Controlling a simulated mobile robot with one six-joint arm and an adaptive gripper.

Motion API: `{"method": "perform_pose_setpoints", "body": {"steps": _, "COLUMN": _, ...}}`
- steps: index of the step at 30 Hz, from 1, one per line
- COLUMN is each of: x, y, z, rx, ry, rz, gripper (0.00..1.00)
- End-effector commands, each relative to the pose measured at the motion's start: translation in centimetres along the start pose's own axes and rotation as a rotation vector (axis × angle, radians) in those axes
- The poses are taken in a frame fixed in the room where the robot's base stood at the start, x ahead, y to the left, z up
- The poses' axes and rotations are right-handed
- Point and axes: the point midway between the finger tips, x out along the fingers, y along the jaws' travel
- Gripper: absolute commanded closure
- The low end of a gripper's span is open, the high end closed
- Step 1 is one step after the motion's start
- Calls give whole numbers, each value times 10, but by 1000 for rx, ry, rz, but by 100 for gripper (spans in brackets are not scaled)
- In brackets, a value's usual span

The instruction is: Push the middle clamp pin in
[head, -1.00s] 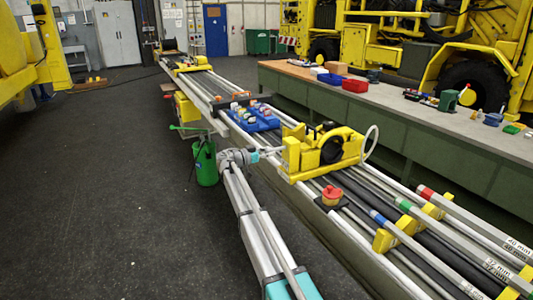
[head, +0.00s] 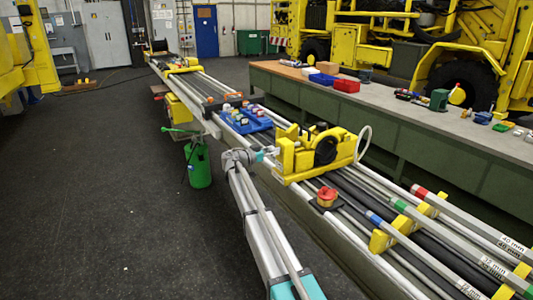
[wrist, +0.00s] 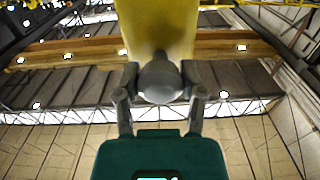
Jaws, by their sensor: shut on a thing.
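The yellow clamp (head: 330,150) with a dark round opening sits across the long tubes. Its left block (head: 286,155) faces my gripper (head: 265,153). In the wrist view my gripper (wrist: 159,90) has its two fingers on either side of a grey rounded knob (wrist: 160,78), the end of the clamp pin, and is shut on it. The yellow block (wrist: 158,25) rises right behind the knob. In the head view a short pale stretch of the pin (head: 274,150) shows between gripper and block. The pin's far end is hidden.
A red-topped knob (head: 327,196) stands on the rack in front of the clamp. A blue tray (head: 240,122) with small parts lies behind it. A green can (head: 198,166) stands left of the rack. Open floor (head: 90,200) lies at left; a green workbench (head: 420,140) at right.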

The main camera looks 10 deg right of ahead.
Motion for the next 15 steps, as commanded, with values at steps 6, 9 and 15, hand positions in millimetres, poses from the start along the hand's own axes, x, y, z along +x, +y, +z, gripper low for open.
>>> {"method": "perform_pose_setpoints", "body": {"steps": 6, "x": 2, "y": 4, "z": 0, "rx": 0, "ry": -2, "rz": 9, "gripper": 33}}
{"method": "perform_pose_setpoints", "body": {"steps": 9, "x": 0, "y": 3, "z": 0, "rx": 0, "ry": -1, "rz": 5, "gripper": 14}}
{"method": "perform_pose_setpoints", "body": {"steps": 15, "x": -5, "y": 0, "z": 0, "rx": 0, "ry": -1, "rz": -2, "gripper": 13}}
